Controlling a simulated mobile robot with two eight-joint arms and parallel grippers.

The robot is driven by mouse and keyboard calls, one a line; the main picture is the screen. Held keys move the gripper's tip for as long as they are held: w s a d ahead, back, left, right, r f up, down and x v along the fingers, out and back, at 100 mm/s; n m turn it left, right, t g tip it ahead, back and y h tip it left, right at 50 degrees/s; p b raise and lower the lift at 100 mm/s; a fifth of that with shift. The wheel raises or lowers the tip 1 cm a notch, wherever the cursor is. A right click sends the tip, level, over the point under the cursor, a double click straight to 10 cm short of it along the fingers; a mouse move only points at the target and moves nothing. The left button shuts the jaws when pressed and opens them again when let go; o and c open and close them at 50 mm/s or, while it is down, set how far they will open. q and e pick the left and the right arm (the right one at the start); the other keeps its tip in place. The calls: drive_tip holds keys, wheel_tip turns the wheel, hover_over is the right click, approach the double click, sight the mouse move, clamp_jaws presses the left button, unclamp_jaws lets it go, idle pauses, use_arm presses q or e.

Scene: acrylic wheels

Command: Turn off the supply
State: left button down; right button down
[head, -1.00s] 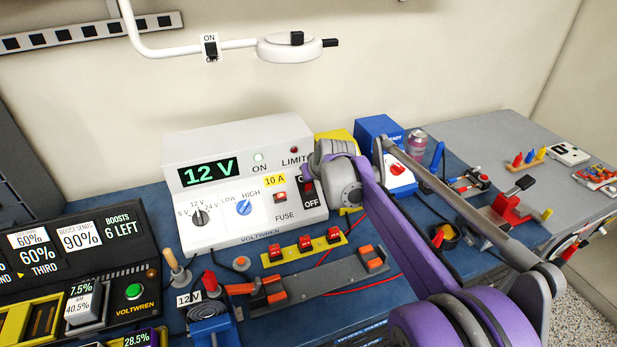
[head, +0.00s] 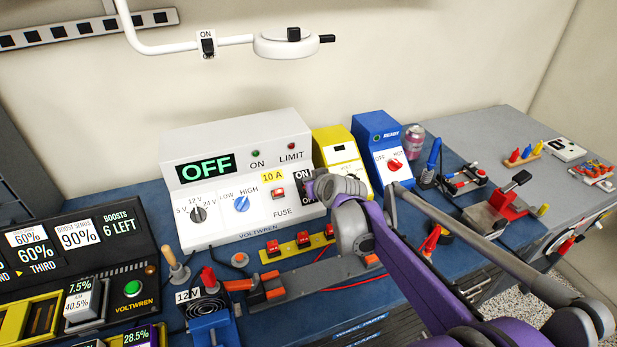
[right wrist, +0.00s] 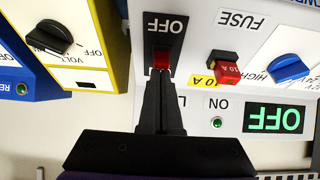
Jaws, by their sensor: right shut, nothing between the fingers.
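The white Voltwren supply (head: 190,150) stands on the bench in the head view, and its display (head: 205,168) reads OFF. Its ON lamp (head: 255,153) is dull green. My right gripper (head: 312,187) is at the right end of its front panel, by the ON/OFF plate, and partly hides it. In the right wrist view the red power switch (right wrist: 161,61) sits on a black plate marked OFF. My shut, empty fingertips (right wrist: 160,74) are right at the switch; I cannot tell whether they touch it. The display (right wrist: 275,119) also reads OFF there, upside down. My left gripper is not in view.
A yellow unit (head: 338,150) and a blue READY unit (head: 380,130) stand right of the supply. A strip of red switches (head: 303,240) and a grey rail (head: 315,275) lie in front. A white lamp arm (head: 165,50) hangs above.

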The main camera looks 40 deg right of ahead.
drive_tip(key=shift+s+f, duration=0.1)
drive_tip(key=shift+s, duration=0.05)
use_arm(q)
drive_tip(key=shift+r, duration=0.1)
use_arm(e)
drive_tip(key=shift+s+a, duration=0.1)
drive_tip(key=shift+s+a+p, duration=0.2)
drive_tip(key=shift+s+p, duration=0.1)
drive_tip(key=shift+s, duration=0.35)
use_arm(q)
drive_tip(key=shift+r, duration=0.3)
use_arm(e)
drive_tip(key=shift+s, duration=0.1)
